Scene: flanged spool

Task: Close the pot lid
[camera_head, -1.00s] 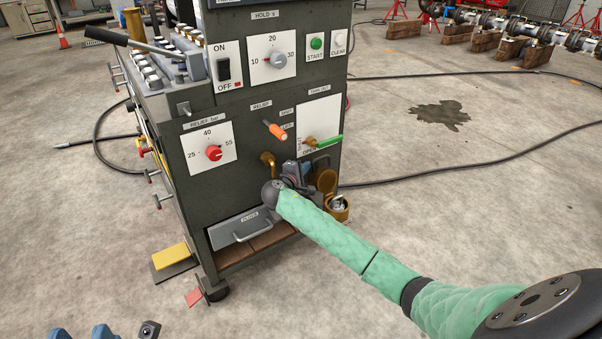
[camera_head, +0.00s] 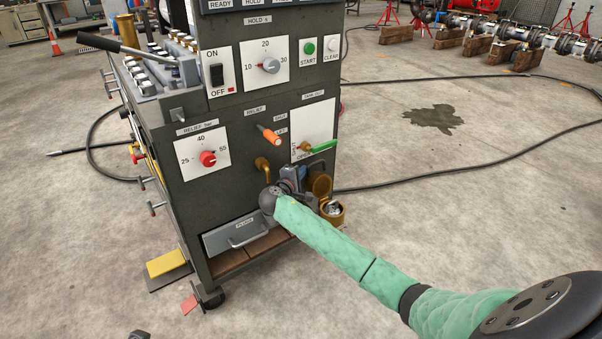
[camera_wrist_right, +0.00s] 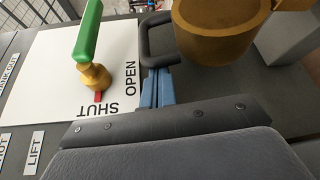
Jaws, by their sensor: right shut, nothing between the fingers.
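The brass pot (camera_head: 333,212) sits low at the right of the cabinet front, with a pale content showing in its mouth. Its lid (camera_head: 322,186) stands raised, tilted up above the mouth. My right gripper (camera_head: 302,176) is just left of the lid, in front of the cabinet. In the right wrist view its blue fingers (camera_wrist_right: 158,88) are shut and empty. There they lie just left of a round brass part (camera_wrist_right: 222,32) and by a black loop handle (camera_wrist_right: 156,38). I cannot tell whether they touch either.
A green lever (camera_head: 318,147) on the white panel is just above my right gripper; an orange-handled lever (camera_head: 269,134) and a brass pipe (camera_head: 263,166) are to its left. A drawer with a handle (camera_head: 245,238) is below left. Open floor lies to the right.

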